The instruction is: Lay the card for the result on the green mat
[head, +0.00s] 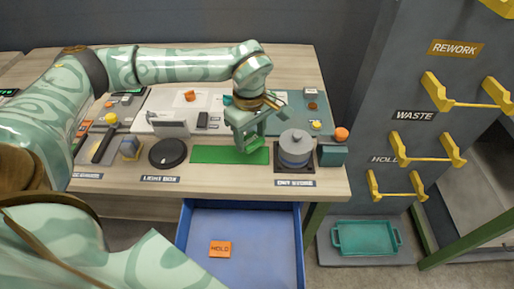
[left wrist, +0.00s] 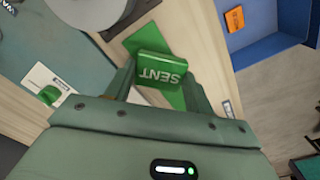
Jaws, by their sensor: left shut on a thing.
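My left gripper (head: 251,141) is over the right end of the green mat (head: 213,155) on the wooden bench. In the left wrist view, the left gripper (left wrist: 160,88) is shut on a green card marked SENT (left wrist: 162,68). The card is tilted, and its lettering appears upside down there. Part of the green mat (left wrist: 137,39) shows behind the card. I cannot tell whether the card touches the mat. My right gripper is not in view.
An open blue drawer (head: 284,232) below the bench holds an orange HOLD card (head: 220,249). A grey lidded pot (head: 295,148) stands right of the mat, and a black round disc (head: 168,152) lies left of it. A teal tray (head: 366,237) is at lower right.

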